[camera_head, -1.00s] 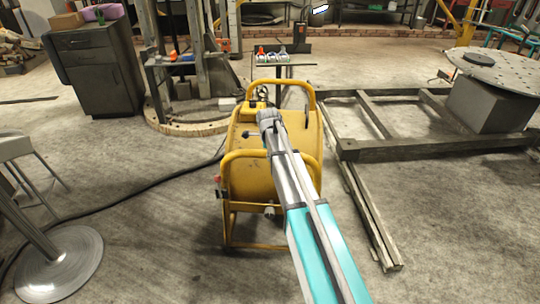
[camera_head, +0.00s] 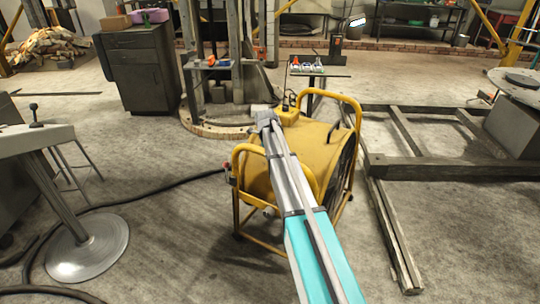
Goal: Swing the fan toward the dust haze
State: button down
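The fan (camera_head: 310,148) is a yellow drum on a yellow tube frame with wheels or feet, standing upright on the concrete floor. Its dark round grille (camera_head: 343,170) shows on the right side. One tube handle arches at its near left and one at its far right. My arm reaches over the near handle and the drum. My gripper (camera_head: 262,113) is at the fan's far upper left; its fingers are too small and hidden to read, and I cannot tell whether it touches the fan. No dust haze is visible.
A metal beam frame (camera_head: 440,163) lies on the floor to the right. A round-based table (camera_head: 87,250) and a black cable (camera_head: 160,184) are at left. A dark cabinet (camera_head: 140,72) and a column with a ring base (camera_head: 215,128) stand behind.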

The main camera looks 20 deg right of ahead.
jog(key=shift+s+d, duration=0.1)
jog(key=shift+d, duration=0.05)
jog(key=shift+c, duration=1)
grip_release()
jog(key=shift+d, duration=0.1)
jog(key=shift+r, duration=0.1)
